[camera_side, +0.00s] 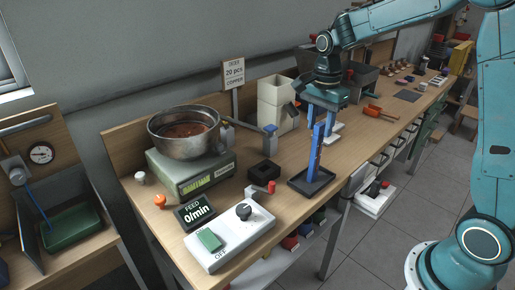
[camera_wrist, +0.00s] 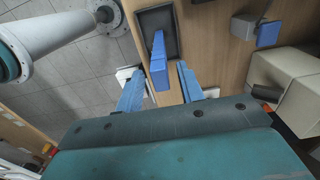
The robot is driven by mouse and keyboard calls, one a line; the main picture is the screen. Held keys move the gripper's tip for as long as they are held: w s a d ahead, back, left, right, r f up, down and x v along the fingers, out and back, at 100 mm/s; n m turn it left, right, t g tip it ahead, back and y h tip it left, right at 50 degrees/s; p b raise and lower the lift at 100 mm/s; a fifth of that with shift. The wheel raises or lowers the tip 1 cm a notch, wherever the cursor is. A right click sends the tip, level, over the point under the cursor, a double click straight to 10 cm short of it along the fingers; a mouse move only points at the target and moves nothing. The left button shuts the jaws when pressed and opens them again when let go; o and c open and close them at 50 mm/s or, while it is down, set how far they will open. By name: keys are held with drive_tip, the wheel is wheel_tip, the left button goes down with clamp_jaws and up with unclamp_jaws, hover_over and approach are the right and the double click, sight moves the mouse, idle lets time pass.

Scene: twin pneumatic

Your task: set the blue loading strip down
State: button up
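The blue loading strip (camera_side: 315,153) stands upright, slightly tilted in the side view, with its lower end at the black tray (camera_side: 325,179) on the bench. In the wrist view the strip (camera_wrist: 158,62) rises from over the dark tray (camera_wrist: 172,22) toward the camera. My gripper (camera_side: 321,122) is above the tray, pointing down. In the wrist view its two blue fingers (camera_wrist: 161,70) are spread on either side of the strip, with a visible gap on each side. Whether the strip's lower end rests fully on the tray is hard to tell.
A white control box (camera_side: 228,238) with a green button and a black knob is at the front left. A metal bowl (camera_side: 184,138) sits on a scale behind it. A black block (camera_side: 263,171) and a cream container (camera_side: 276,102) are near. An orange-handled tool (camera_side: 380,112) lies right.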

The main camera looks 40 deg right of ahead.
drive_tip(key=shift+r, duration=0.1)
wheel_tip(320, 180, up, 12)
idle(0.7)
idle(0.5)
drive_tip(key=s+a+f+n+t, duration=0.2)
drive_tip(key=s+a+n, duration=0.2)
drive_tip(key=s+n, duration=0.5)
drive_tip(key=s+a+f+n+t, duration=0.1)
drive_tip(key=s+a+n+t, duration=0.2)
drive_tip(key=s+n, duration=0.6)
drive_tip(key=shift+s+a+f+t, duration=0.3)
drive_tip(key=shift+s+a+f, duration=0.15)
drive_tip(key=shift+s, duration=1.85)
